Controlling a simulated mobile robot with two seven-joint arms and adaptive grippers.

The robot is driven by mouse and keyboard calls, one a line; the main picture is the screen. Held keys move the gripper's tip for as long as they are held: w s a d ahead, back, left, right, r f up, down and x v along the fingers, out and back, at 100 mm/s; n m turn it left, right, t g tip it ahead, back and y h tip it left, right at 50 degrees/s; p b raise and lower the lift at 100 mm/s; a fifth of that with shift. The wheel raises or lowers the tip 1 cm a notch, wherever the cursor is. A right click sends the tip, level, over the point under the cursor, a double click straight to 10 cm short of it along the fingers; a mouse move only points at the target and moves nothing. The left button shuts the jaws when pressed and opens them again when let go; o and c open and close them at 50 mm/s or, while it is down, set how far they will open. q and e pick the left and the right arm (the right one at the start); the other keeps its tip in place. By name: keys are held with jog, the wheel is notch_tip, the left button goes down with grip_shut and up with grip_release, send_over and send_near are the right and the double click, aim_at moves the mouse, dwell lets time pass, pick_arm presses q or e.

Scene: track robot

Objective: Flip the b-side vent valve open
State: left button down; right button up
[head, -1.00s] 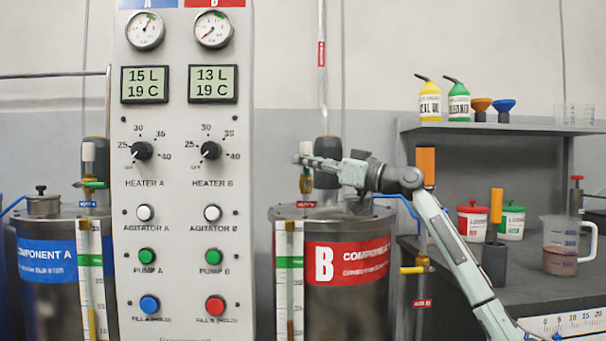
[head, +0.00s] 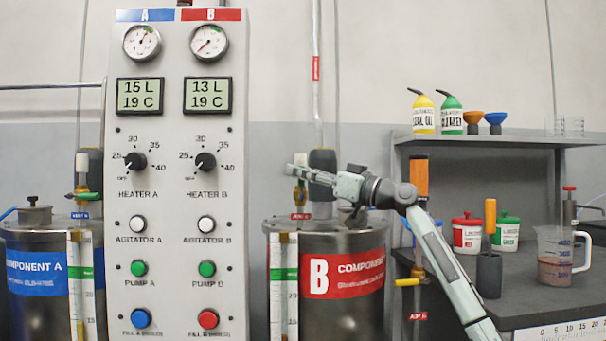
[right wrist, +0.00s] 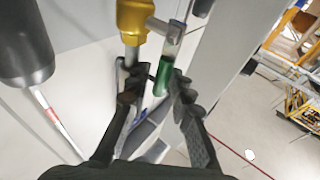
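The B-side vent valve (head: 300,196) stands on the lid of the red-banded B tank (head: 342,312), above a small red tag. In the head view my right gripper (head: 294,168) is at the valve's upper part and partly hides it. In the right wrist view the brass valve body (right wrist: 134,20) is at the top, and its green handle (right wrist: 164,80) points down the picture between the fingers of the right gripper (right wrist: 152,88). The fingers are apart, with visible gaps; contact with the handle cannot be told. My left gripper is not in view.
The control panel (head: 174,240) stands close left of the B tank. A dark cylinder (head: 322,165) stands behind the gripper. At right, a bench (head: 545,303) holds pots and a measuring jug (head: 556,255). The A-side valve (head: 82,185) is beyond the panel.

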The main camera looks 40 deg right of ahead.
jog(key=shift+s, duration=0.1)
jog(key=v, duration=1.1)
jog(key=shift+s, duration=0.35)
jog(key=shift+d+f, duration=0.1)
jog(key=shift+d, duration=0.05)
